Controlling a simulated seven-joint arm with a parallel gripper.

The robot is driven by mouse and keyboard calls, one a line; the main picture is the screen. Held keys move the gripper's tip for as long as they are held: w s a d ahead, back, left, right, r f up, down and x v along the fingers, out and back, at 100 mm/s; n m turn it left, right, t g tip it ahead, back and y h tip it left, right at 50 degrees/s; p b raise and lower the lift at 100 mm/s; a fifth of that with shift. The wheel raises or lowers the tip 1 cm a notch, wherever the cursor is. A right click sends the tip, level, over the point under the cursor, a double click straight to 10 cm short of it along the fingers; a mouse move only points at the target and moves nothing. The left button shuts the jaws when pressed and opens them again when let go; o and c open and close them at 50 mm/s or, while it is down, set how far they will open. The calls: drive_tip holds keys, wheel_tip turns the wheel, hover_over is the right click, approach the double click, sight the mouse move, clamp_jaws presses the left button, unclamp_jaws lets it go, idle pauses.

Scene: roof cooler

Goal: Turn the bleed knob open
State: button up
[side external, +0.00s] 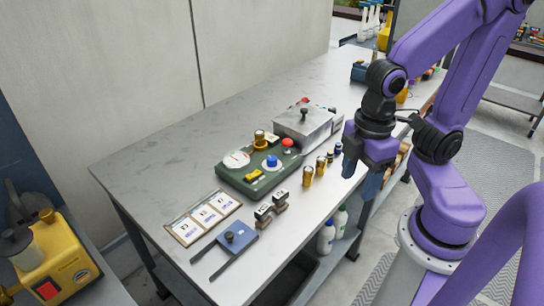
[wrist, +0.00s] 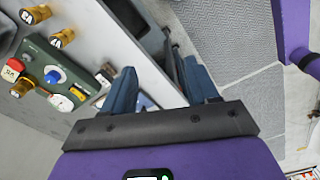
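A green box (side external: 258,172) with controls sits mid-bench in the side view; it also shows at the left of the wrist view (wrist: 38,50). On it are a blue knob (side external: 271,161), a red button (side external: 288,143), a brass knob (side external: 260,139), a round white gauge (side external: 237,160) and a yellow lever (side external: 254,176). The blue knob shows in the wrist view (wrist: 54,76). I cannot read which control is the bleed knob. My gripper (side external: 360,178) hangs by the bench's front edge, right of the box and apart from it. Its blue fingers (wrist: 160,82) are spread and empty.
A metal-lidded box (side external: 305,124) stands behind the green box. Several small brass and dark cylinders (side external: 320,167) stand in front. Labelled cards (side external: 204,217), two small blocks (side external: 270,207) and a blue two-pronged piece (side external: 233,238) lie left. The bench's far left is clear.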

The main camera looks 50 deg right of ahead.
drive_tip(key=w+a+r+n, duration=0.1)
drive_tip(key=w+n, duration=0.1)
drive_tip(key=w, duration=0.5)
drive_tip(key=r+n, duration=0.2)
drive_tip(key=n, duration=0.3)
hover_over(272, 158)
wheel_tip(272, 158, down, 17)
drive_tip(key=shift+r, duration=0.1)
drive_tip(key=c, duration=1.1)
